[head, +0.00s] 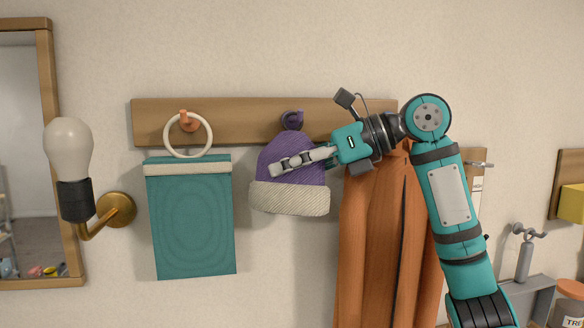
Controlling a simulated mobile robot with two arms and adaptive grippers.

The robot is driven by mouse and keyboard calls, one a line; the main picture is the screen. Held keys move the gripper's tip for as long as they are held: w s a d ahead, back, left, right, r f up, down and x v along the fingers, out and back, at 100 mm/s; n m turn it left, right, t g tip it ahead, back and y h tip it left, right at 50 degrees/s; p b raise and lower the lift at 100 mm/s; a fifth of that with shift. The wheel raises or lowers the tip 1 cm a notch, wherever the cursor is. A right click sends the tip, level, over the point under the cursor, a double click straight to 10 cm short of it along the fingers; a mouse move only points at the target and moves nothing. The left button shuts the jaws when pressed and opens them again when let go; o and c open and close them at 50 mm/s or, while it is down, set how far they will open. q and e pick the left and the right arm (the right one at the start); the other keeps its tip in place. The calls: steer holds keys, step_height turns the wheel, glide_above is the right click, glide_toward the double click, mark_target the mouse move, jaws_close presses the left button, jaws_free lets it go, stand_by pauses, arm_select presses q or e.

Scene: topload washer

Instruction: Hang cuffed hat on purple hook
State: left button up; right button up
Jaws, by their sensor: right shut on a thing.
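The cuffed hat (290,198) is purple with a cream ribbed cuff at the bottom. It is upright in front of the wall, just below the wooden hook board. The purple hook (292,119) shows on the board directly above the top of the hat. I cannot tell whether the hat's top is caught on the hook or only in front of it. My right gripper (285,164) reaches in from the right and is shut on the side of the hat's purple crown. My left gripper is not in view.
The wooden board (240,112) also carries an orange hook (188,122) with a white ring and teal towel (192,220). An orange garment (375,240) hangs right of the hat, behind my right arm. A bulb lamp (70,150) and mirror (45,100) are at left.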

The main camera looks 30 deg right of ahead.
steer(key=o, duration=1.2)
steer(key=shift+o, duration=0.2)
steer(key=v, duration=0.8)
steer(key=shift+r, duration=0.1)
